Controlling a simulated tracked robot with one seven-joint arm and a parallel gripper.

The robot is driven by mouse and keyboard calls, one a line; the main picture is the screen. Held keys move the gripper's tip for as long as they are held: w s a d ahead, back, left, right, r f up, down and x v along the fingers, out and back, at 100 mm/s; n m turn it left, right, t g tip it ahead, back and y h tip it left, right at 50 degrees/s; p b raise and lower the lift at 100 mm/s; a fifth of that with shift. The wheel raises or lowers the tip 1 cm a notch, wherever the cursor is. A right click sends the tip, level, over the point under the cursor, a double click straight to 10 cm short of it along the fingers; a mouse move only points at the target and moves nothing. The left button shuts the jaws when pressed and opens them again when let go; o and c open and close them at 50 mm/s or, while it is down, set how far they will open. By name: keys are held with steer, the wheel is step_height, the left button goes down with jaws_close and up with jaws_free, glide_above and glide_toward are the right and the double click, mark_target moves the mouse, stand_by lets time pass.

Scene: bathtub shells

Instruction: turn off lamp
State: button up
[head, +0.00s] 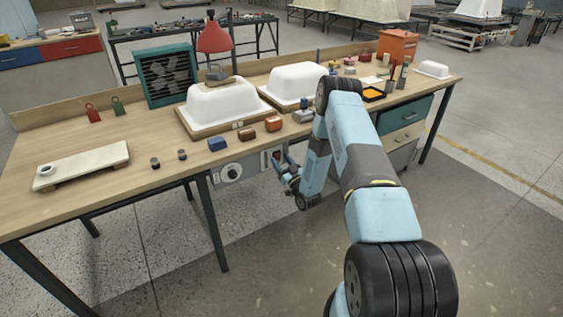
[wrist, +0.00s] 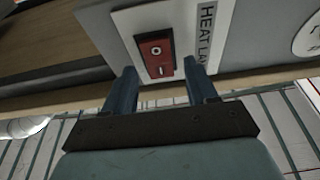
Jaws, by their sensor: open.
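The red lamp (head: 214,38) hangs over the white shell at the back of the bench. Whether it is lit is not clear. A grey control panel (head: 252,168) is fixed under the bench's front edge. In the wrist view, a red rocker switch (wrist: 155,54) with O and I marks sits on a white plate beside a partly cut-off label (wrist: 206,32) reading "HEAT LA". My gripper (head: 283,163) is low in front of the panel. In the wrist view my gripper (wrist: 162,78) is open and empty, its fingertips either side of the switch's lower end. Contact cannot be told.
A round dial (head: 232,172) is on the panel's left part. Drawers (head: 405,115) stand under the bench to the right. The floor in front is clear.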

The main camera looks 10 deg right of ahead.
steer(key=v, duration=1.3)
steer(key=shift+s+d+f, duration=0.1)
steer(key=shift+s+f, duration=0.05)
steer(key=w+r+n+g+h, duration=0.1)
steer(key=w+r+n+g, duration=0.15)
steer(key=w+r, duration=0.45)
steer(key=w+r+n+g, duration=0.1)
steer(key=w+r+g, duration=0.2)
steer(key=r, duration=0.7)
steer(key=s+r+m+g+h, duration=0.1)
steer(key=s+r+h, duration=0.15)
steer(key=r, duration=0.65)
steer(key=s+r+m+g+h, duration=0.1)
steer(key=s+r+g+h, duration=0.15)
steer(key=r, duration=0.65)
steer(key=s+r+m+g+h, duration=0.1)
steer(key=s+r+m, duration=0.1)
steer(key=s+r, duration=0.55)
steer(key=s+r+m+g+h, duration=0.1)
steer(key=s+r, duration=0.4)
steer(key=s, duration=0.5)
steer(key=s+a+r+m+g, duration=0.1)
steer(key=s+a+g, duration=0.1)
steer(key=s, duration=0.9)
steer(key=s+a+r+m+g+y, duration=0.1)
steer(key=s+a+r, duration=0.1)
steer(key=s, duration=1)
steer(key=shift+s+r+g, duration=0.2)
steer(key=shift+s+g, duration=0.1)
steer(key=shift+g, duration=0.1)
